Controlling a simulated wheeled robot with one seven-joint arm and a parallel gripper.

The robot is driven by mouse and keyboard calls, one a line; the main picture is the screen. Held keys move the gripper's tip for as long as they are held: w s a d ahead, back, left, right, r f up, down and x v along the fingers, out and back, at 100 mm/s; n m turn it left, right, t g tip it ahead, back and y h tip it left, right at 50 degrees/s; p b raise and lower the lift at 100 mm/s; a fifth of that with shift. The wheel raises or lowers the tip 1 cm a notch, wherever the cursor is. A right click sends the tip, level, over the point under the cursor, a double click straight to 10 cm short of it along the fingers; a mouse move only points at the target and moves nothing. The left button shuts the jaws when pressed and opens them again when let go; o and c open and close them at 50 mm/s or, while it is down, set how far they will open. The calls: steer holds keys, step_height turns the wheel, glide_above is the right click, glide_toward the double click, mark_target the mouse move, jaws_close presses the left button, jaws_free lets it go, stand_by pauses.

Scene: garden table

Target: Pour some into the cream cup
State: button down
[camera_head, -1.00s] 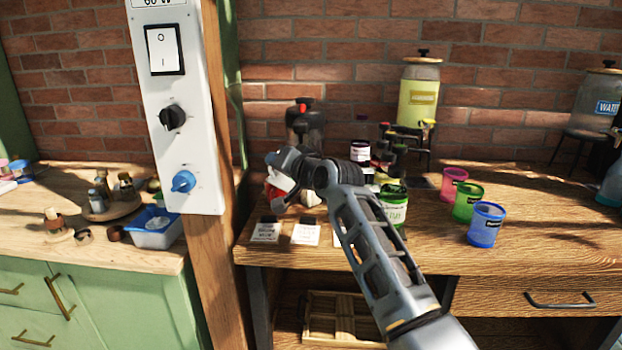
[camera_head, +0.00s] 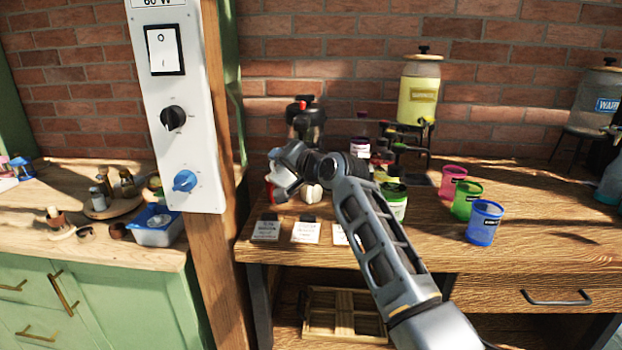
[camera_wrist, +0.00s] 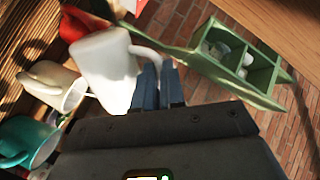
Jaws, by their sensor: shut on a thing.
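In the wrist view, my gripper (camera_wrist: 162,88) is shut on the handle of a white jug (camera_wrist: 105,65). The jug looks tilted in this turned view, and its inside is hidden. The cream cup (camera_wrist: 45,78) is just left of the jug, with its open mouth partly showing. I cannot tell whether the jug touches it, and no stream of liquid shows. A teal cup (camera_wrist: 25,138) is below the cream cup. In the head view, my gripper (camera_head: 280,172) is over the left part of the wooden table (camera_head: 400,240); its fingers and the jug are hardly visible there.
A red item (camera_wrist: 78,24) is close behind the jug. Labelled cards (camera_head: 305,232) lie at the table's front left. Pink (camera_head: 452,183), green (camera_head: 467,201) and blue (camera_head: 485,222) cups stand right of my arm. A wooden post (camera_head: 215,260) stands left of the table.

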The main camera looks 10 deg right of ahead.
steer(key=shift+w+d+m, duration=0.2)
steer(key=shift+d+m, duration=0.1)
steer(key=shift+m, duration=0.2)
stand_by(0.8)
steer(key=n+b, duration=0.1)
steer(key=s+a+f+n+b, duration=0.1)
steer(key=a+f+n+b, duration=0.1)
steer(key=n, duration=0.1)
steer(key=shift+s+a+t+h, duration=0.2)
steer(key=shift+s+t+h, duration=0.1)
steer(key=shift+t, duration=0.1)
steer(key=shift+s+a+f+n+t+b, duration=0.2)
steer(key=shift+s+a+n+b, duration=0.15)
steer(key=shift+a+n, duration=0.25)
steer(key=shift+s+a+f+n+t+b, duration=0.1)
steer(key=shift+s+a+f+n+b, duration=0.15)
steer(key=shift+a+n+b, duration=0.35)
steer(key=shift+s+a+f+n+t+b, duration=0.15)
steer(key=shift+s+a+n+b, duration=0.25)
steer(key=shift+n, duration=0.3)
